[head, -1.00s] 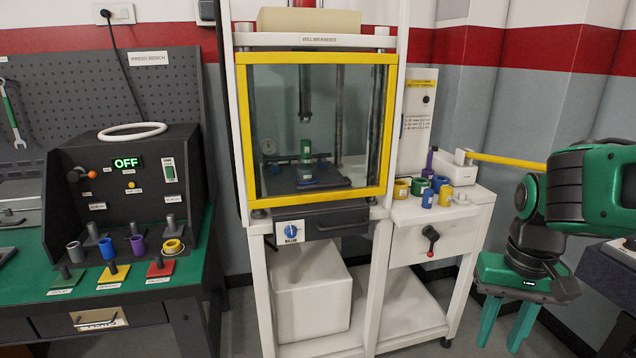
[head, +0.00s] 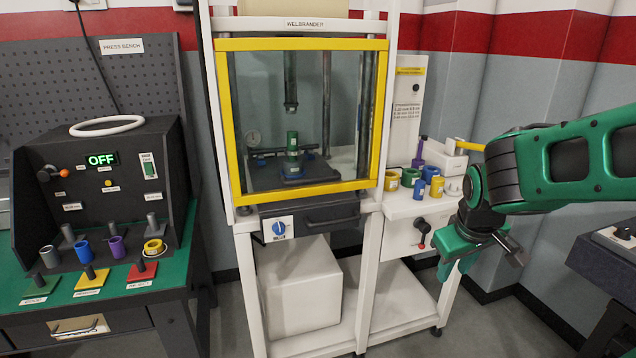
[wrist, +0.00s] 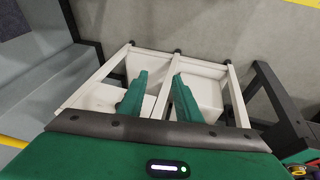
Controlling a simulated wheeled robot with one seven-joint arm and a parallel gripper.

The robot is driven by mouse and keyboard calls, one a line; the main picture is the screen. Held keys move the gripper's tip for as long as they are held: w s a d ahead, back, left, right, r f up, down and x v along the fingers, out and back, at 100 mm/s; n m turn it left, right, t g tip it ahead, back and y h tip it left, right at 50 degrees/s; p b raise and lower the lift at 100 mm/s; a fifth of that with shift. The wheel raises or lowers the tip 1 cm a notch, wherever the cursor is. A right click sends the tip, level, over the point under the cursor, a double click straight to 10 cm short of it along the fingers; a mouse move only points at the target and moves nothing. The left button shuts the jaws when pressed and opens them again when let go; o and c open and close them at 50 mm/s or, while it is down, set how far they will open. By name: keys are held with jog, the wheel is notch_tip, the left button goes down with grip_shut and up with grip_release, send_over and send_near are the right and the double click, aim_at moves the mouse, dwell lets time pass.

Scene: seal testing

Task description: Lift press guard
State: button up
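The press guard (head: 228,120) is a clear panel in a yellow frame on the front of the white press (head: 305,24). It is down, covering the press opening. A green piece (head: 292,142) stands on the press bed behind the panel. A dark handle bar (head: 332,221) is just below the guard's lower edge. My gripper (head: 452,268) is to the right of the press and lower than the guard, apart from it. In the wrist view my gripper (wrist: 160,92) shows two green fingers spread apart with nothing between them.
Coloured rings and cylinders (head: 420,180) stand on the side shelf to the right, above a red-tipped lever (head: 422,232). A control console (head: 100,180) reading OFF stands at left. A blue knob (head: 279,228) is under the guard. Floor is clear right of the press stand.

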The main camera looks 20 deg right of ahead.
jog(key=w+a+n+t, duration=0.25)
jog(key=w+n, duration=0.25)
jog(key=w, duration=0.5)
jog(key=n+t+y, duration=0.3)
jog(key=n+t, duration=0.7)
jog(key=n, duration=0.3)
send_near(319, 180)
jog(key=shift+g, duration=0.25)
jog(key=x, duration=1)
jog(key=shift+w, duration=0.45)
grip_shut()
